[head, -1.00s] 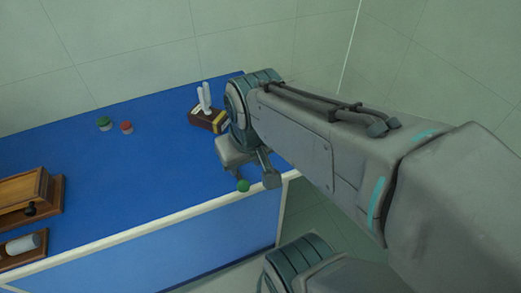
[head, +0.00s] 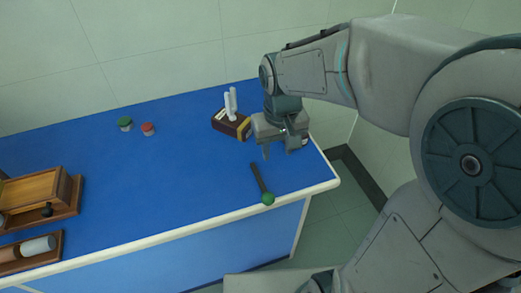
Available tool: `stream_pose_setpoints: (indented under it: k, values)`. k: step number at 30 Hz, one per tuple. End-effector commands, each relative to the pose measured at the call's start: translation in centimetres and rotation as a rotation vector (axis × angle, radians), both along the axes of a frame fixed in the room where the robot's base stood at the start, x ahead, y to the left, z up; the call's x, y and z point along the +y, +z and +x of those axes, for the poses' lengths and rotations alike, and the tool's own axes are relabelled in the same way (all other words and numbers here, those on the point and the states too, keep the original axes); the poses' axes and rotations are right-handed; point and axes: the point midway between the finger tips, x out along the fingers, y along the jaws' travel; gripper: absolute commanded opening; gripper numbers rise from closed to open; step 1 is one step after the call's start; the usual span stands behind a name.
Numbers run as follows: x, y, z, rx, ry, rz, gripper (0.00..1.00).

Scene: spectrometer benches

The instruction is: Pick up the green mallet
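The green mallet lies on the blue bench top near its front right edge. Its round green head (head: 268,199) points toward the front edge, and its thin dark handle (head: 258,177) runs back and slightly left. My gripper (head: 284,150) is above the bench, behind and slightly right of the handle's far end in the picture. It points down with its fingers apart. Nothing shows between the fingers. The whole mallet is visible and apart from the gripper.
A brown box with white upright pieces (head: 231,122) stands just left of my gripper. A green-topped jar (head: 125,124) and a red-topped jar (head: 148,129) stand farther left. A wooden box (head: 35,190) and a tray with a grey cylinder (head: 38,245) sit at the left. Mid-bench is clear.

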Motion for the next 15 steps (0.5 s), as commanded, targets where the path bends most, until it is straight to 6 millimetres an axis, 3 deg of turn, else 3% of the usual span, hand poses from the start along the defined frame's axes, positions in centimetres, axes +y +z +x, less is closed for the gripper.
stream_pose_setpoints:
  k: [6,11,15]
  values:
    - [2.8,-2.2,1.9,0.056,0.053,-0.002,0.39]
    - [3.3,-3.7,2.2,0.068,0.063,-0.004,0.39]
    - [3.3,-6.4,2.1,0.069,0.063,-0.004,0.39]
